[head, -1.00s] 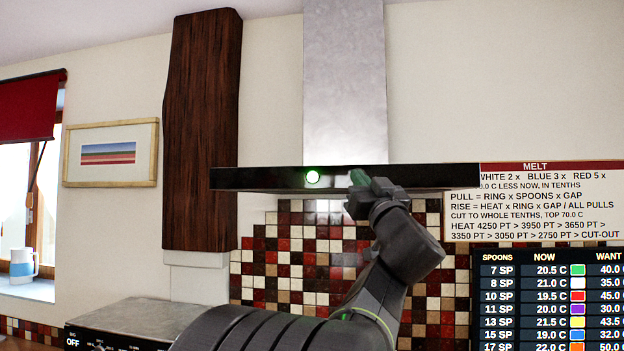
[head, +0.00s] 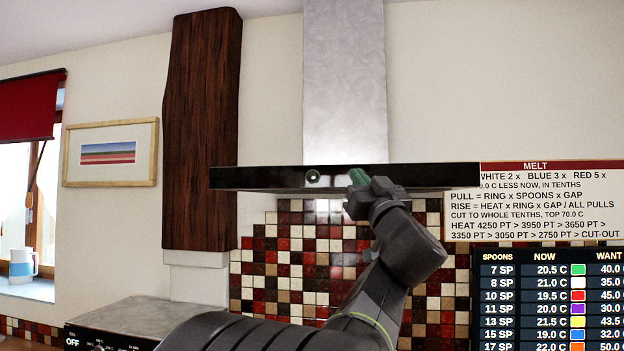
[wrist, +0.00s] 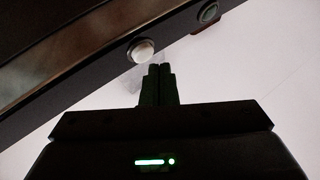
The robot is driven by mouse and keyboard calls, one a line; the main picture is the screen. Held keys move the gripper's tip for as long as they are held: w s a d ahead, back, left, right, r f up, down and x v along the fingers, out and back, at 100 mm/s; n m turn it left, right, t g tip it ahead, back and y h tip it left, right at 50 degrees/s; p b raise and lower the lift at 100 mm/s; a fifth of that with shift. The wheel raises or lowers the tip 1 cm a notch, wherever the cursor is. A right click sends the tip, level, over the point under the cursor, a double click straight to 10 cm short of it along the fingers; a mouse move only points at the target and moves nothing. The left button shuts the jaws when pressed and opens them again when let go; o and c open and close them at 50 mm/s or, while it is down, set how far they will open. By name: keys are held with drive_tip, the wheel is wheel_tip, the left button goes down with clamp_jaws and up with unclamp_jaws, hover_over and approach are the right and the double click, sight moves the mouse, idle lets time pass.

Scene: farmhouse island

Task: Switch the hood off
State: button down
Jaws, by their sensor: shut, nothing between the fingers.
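The hood is a black slab (head: 262,178) under a grey metal duct (head: 345,80). In the wrist view the hood's dark front (wrist: 60,75) runs diagonally. It carries a pale round knob (wrist: 141,50) and a darker round one (wrist: 208,12) farther up. My gripper (head: 357,178) is shut and empty, its green fingertips in front of the hood, right of the dark button. In the wrist view its fingertips (wrist: 159,70) appear just below the pale knob; contact cannot be told.
A dark wood post (head: 202,130) stands left of the hood. A text board (head: 545,200) and a readout panel (head: 545,300) are at the right. A stove-like unit with a grey top (head: 135,311) is at lower left. The space directly left of my gripper is clear.

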drive_tip(key=s, duration=0.2)
drive_tip(key=s+a, duration=0.1)
drive_tip(key=s, duration=0.2)
drive_tip(key=shift+s+a, duration=0.1)
drive_tip(key=shift+a, duration=0.1)
idle(0.6)
